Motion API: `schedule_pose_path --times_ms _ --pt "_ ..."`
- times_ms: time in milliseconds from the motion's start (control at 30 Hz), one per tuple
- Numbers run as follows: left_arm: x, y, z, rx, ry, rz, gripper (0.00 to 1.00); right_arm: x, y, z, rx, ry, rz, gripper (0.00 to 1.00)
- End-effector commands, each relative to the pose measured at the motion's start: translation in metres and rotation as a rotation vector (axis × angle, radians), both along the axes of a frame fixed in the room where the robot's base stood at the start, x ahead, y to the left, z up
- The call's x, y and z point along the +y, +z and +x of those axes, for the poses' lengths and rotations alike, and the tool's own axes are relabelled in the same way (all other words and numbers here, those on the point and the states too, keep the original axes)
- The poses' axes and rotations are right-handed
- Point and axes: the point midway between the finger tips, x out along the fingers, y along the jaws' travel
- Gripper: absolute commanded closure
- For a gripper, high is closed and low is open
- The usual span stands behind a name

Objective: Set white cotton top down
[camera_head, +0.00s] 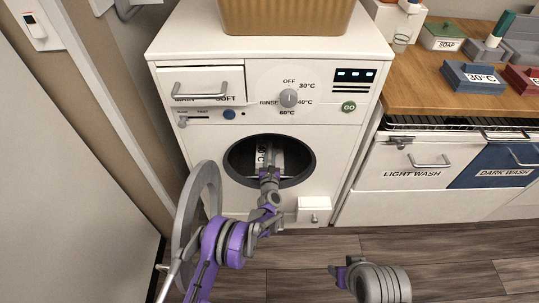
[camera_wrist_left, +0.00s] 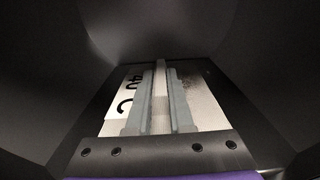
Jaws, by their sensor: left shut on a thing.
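A white cloth piece (camera_head: 263,157), likely the white cotton top, is inside the dark round drum opening of the washing machine (camera_head: 240,137). In the left wrist view the white piece (camera_wrist_left: 205,115) bears black print reading "40" and "C". My left gripper (camera_head: 269,170) reaches into the opening. Its two grey fingers (camera_wrist_left: 160,95) are shut on the white piece, with a pale strip between them. The dark drum wall surrounds it, and whether the piece touches the drum floor cannot be told. Only a grey and purple part of my right arm shows at the bottom.
The round machine door (camera_head: 189,225) stands open at the left of the opening. A wicker basket (camera_head: 285,16) sits on top. A small white flap (camera_head: 314,209) juts out low at the right. Light-wash (camera_head: 410,172) and dark-wash (camera_head: 497,165) bins stand under the wooden counter (camera_head: 425,90).

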Motion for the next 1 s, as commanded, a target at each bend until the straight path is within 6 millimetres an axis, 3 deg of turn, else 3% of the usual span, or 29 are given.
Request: schedule_pose_path --times_ms 133,167,333,700,867,1000 --pt "0.000 -0.004 0.000 0.000 0.000 0.000 1.00 0.000 -0.005 0.001 0.002 0.000 0.000 0.51" --pt "0.000 -0.005 0.000 0.000 0.000 0.000 0.79 0.000 -0.005 0.001 0.002 0.000 0.000 0.51" --pt "0.000 -0.003 0.000 0.000 0.000 0.000 0.50 0.000 -0.004 0.000 0.001 0.000 0.000 0.51" --pt "0.000 0.003 0.000 -0.001 0.000 0.000 0.50 0.000 0.002 0.000 -0.001 0.000 0.000 0.51" --pt "-0.001 0.001 -0.025 0.000 -0.001 -0.002 0.50 0.000 0.005 -0.001 -0.002 0.000 0.000 0.51" --pt "-0.001 0.002 -0.056 -0.001 -0.001 -0.001 0.50 0.000 0.009 -0.001 -0.003 0.000 0.000 0.51"
